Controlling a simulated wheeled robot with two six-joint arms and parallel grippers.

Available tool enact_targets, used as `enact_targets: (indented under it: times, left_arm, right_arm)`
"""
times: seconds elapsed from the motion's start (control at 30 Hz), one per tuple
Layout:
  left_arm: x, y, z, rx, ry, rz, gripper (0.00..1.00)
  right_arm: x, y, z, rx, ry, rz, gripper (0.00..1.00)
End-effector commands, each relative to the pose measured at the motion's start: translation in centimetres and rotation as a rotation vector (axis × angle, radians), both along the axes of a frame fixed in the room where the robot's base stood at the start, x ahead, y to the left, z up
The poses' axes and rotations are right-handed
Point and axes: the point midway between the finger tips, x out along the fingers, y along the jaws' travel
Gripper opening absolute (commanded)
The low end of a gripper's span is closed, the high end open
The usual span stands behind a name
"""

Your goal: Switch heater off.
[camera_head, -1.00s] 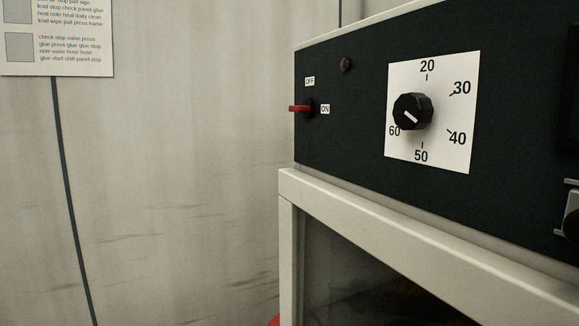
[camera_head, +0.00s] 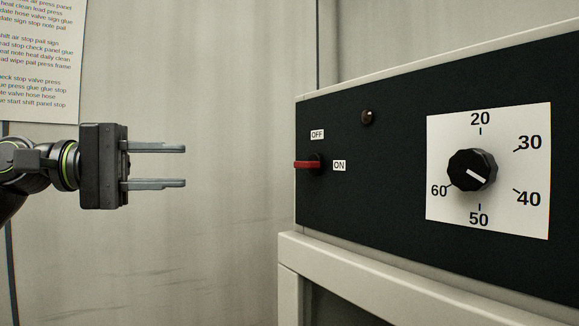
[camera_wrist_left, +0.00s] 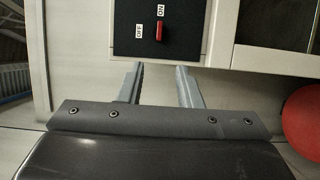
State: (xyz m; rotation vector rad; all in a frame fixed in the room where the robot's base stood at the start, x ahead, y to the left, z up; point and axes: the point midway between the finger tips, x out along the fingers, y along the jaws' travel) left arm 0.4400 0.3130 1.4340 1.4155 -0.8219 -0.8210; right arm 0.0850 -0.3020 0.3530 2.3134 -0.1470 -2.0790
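The heater's red switch lever (camera_head: 306,164) sits at the left end of the black control panel (camera_head: 375,205). My left gripper (camera_head: 185,166) is open and empty, left of the panel at about the lever's height in the head view. In the left wrist view the lever (camera_wrist_left: 159,32) shows beyond the gap between the open fingers (camera_wrist_left: 160,68), not touched. My right gripper is not in view.
A dial knob (camera_head: 472,170) on a white scale plate is right of the switch. A small dark lamp (camera_head: 367,117) is above. A pale cabinet frame (camera_head: 340,260) is below the panel. A round red object (camera_wrist_left: 303,122) is at the right in the wrist view.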

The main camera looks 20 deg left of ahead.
Motion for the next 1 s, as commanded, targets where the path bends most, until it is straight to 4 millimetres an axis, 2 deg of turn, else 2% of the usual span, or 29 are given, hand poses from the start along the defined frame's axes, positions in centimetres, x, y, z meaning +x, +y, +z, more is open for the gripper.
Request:
enact_targets:
  times: [0.17, 0.5, 1.0]
  left_arm:
    - [0.7, -1.3, 0.4, 0.001, 0.002, -0.005, 0.32]
    - [3.0, -5.4, 0.6, -0.006, 0.001, -0.007, 0.32]
    - [5.9, -10.5, 0.4, -0.008, 0.001, -0.007, 0.32]
  right_arm:
    - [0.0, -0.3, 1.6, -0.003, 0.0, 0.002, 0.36]
    - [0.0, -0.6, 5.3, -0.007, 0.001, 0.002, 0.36]
    - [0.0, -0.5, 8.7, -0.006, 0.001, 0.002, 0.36]
